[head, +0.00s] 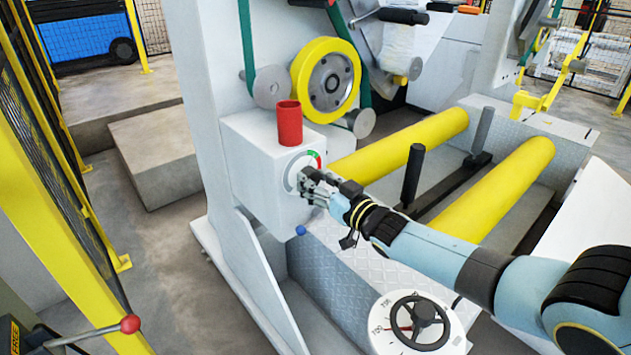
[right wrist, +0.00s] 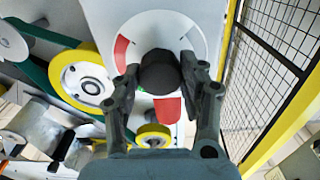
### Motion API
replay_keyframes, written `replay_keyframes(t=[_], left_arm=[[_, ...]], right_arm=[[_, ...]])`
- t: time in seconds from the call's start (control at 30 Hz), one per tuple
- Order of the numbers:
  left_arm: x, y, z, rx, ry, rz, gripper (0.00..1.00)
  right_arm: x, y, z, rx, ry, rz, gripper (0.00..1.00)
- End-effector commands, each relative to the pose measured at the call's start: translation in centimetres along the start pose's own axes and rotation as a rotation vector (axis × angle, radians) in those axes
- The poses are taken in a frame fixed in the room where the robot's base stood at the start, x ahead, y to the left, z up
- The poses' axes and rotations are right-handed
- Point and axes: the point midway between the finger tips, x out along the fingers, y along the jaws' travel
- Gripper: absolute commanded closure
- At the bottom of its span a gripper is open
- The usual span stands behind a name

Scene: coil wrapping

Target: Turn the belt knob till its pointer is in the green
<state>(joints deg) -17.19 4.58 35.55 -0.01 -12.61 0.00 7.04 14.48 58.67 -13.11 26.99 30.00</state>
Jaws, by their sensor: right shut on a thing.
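The belt knob (right wrist: 160,72) is a black round knob in front of a white dial plate (right wrist: 190,32). My right gripper (right wrist: 162,82) is shut on it, with one finger at each side. In the head view the right gripper (head: 306,183) reaches the dial (head: 291,172) on the front of a white box and hides the knob. The dial's rim shows green and red arcs at its upper right there. In the right wrist view a red band shows left of the knob. I cannot make out the pointer. My left gripper is not in view.
A red cup (head: 289,124) stands on the white box (head: 243,150) just above the dial. A yellow-rimmed wheel (head: 302,77) with a green belt is above. Yellow rollers (head: 405,143) lie to the right. A numbered handwheel (head: 420,320) is below my right arm.

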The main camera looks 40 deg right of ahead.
Motion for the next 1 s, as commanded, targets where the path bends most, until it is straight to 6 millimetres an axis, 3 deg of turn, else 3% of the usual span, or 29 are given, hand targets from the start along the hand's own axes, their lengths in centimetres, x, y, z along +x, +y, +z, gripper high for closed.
replay_keyframes(t=[0.03,0.07,0.2,0.57,1.0], left_arm=[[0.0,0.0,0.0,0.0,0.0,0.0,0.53],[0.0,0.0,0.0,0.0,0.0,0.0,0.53],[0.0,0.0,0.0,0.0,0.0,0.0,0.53],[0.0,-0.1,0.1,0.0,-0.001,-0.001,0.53],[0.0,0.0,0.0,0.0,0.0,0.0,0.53]], right_arm=[[-0.1,0.0,0.3,0.0,-0.006,0.001,0.91],[-0.1,0.0,0.3,0.0,-0.006,0.001,0.55],[-0.1,0.0,0.2,0.0,-0.004,0.001,0.37],[-0.7,0.0,0.2,-0.001,-0.004,0.0,0.35],[-9.5,0.0,0.2,-0.001,-0.005,-0.001,0.35]])
